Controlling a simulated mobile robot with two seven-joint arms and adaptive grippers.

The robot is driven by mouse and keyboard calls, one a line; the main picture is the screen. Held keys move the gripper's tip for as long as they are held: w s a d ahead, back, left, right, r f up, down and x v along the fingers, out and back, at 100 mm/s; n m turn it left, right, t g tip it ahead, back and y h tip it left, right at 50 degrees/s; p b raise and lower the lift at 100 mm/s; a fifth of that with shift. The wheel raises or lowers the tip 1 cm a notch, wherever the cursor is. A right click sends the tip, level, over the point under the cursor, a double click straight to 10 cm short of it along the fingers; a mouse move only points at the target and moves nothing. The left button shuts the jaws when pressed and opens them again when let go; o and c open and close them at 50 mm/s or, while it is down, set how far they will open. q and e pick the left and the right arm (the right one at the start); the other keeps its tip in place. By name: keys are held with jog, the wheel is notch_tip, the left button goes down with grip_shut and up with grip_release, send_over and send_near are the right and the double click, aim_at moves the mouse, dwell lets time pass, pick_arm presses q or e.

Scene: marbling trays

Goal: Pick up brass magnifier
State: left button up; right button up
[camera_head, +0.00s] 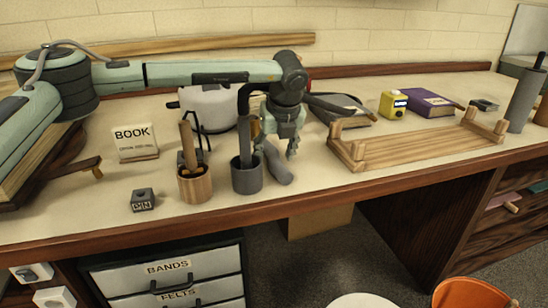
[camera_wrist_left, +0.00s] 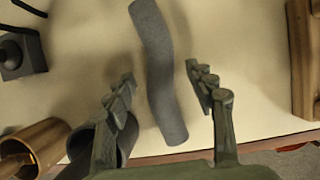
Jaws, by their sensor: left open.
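I cannot make out a brass magnifier for sure in either view. My left gripper (camera_head: 279,148) is open above the table, just behind the dark grey cup. In the left wrist view its spread fingers (camera_wrist_left: 160,78) stand on either side of a wavy grey bar (camera_wrist_left: 160,70), apart from it. The same grey bar (camera_head: 278,168) lies on the table below the gripper in the head view. A small brownish patch (camera_head: 256,130) beside the gripper is too hidden to name. My right gripper is in neither view.
A brown cup (camera_head: 194,187) and dark grey cup (camera_head: 247,181) stand close by. A wooden rack (camera_head: 420,143) is to the right. A white pot (camera_head: 207,110) stands behind. A book sign (camera_head: 135,143) and small dark block (camera_head: 143,200) are left. The front table strip is fairly clear.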

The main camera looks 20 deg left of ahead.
pick_arm(q)
jog(key=shift+f, duration=0.3)
grip_shut()
jog(key=shift+w+r, duration=0.1)
